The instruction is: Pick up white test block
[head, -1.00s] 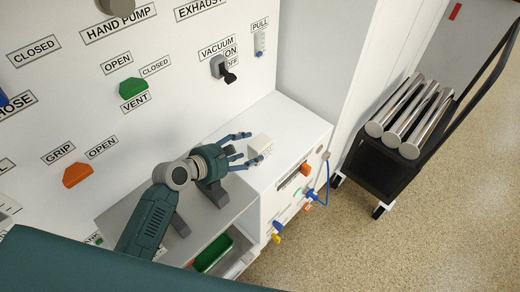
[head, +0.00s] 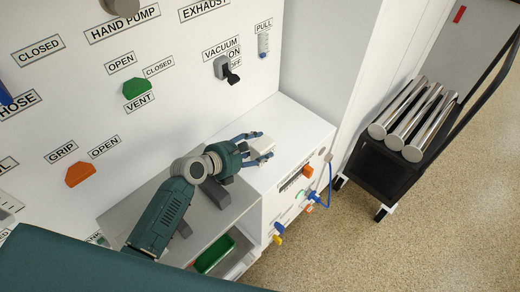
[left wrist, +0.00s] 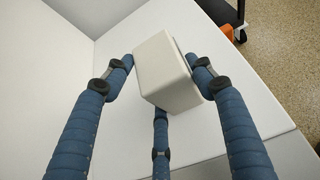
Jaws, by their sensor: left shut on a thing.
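The white test block (head: 261,145) is at the fingers of my left gripper (head: 258,146), over the white bench top. In the left wrist view the block (left wrist: 163,72) sits between the blue fingers of my left gripper (left wrist: 160,80), with one finger on each side and a third below it. The fingers are shut on it. It looks slightly tilted there. I cannot tell whether its underside touches the bench top. My right gripper does not show in either view.
The white bench top (head: 290,125) is clear around the block. A wall panel with a vacuum lever (head: 226,70) and a green vent knob (head: 136,88) stands behind. A green tray (head: 214,254) sits below. A black cart (head: 380,168) with metal cylinders stands at the right.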

